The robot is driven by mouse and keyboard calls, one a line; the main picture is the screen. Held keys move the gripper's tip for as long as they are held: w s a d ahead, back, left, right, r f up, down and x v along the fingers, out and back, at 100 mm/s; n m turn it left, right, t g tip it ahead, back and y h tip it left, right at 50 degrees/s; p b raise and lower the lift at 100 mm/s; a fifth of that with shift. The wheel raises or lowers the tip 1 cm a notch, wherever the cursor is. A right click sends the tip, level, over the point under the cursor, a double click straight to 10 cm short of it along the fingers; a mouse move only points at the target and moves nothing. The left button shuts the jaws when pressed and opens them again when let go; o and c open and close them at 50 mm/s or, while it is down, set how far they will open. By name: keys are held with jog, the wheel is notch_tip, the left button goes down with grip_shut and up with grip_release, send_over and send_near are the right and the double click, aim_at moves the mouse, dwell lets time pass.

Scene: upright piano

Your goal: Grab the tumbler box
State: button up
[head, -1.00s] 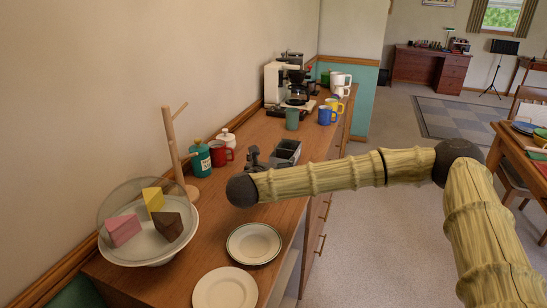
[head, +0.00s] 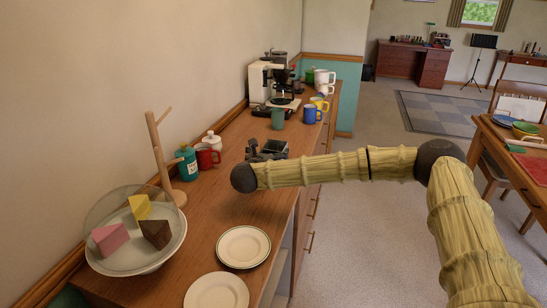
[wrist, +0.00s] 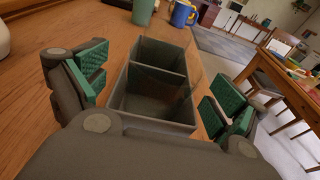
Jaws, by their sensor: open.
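The tumbler box is a grey, open-topped box with a divider making two compartments. In the wrist view the tumbler box (wrist: 152,118) stands on the wooden counter between my fingers, and its compartments look empty. In the head view the tumbler box (head: 275,146) is partly hidden behind my gripper (head: 262,153). In the wrist view my gripper (wrist: 162,90) is open, with one green-padded finger on each side of the box. Gaps show between the pads and the box walls.
A green cup (head: 278,118) and a blue mug (head: 311,114) stand beyond the box. A red mug (head: 207,156) and a teal jar (head: 187,163) stand to its left. Two plates (head: 243,247) and a cake stand (head: 135,262) are nearer. The counter's right edge is close.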

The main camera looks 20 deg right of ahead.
jog(key=shift+w+d+f, duration=0.2)
jog(key=shift+w+d, duration=0.1)
jog(key=shift+w, duration=0.3)
jog(key=shift+w+d, duration=0.15)
jog(key=shift+d, duration=0.05)
jog(key=c, duration=1)
